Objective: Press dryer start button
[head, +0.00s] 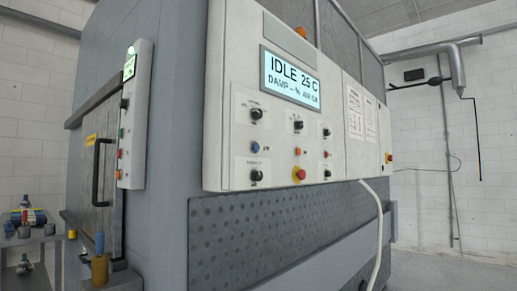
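A large grey machine has a white control panel (232,60) on its front. Its lit display (289,80) reads IDLE 25 C, with a line that looks like DAMP -- % AIR OK. A narrow side panel (138,115) at left has a lit green lamp, a green display and small buttons. Labels are too small to tell which button is the dryer start. My gripper is not in view.
A door with a black handle (99,170) is beside the narrow panel. A small table (33,237) with coloured items stands at lower left. A white hose (378,235) hangs down the front. Open floor (450,272) shows at lower right.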

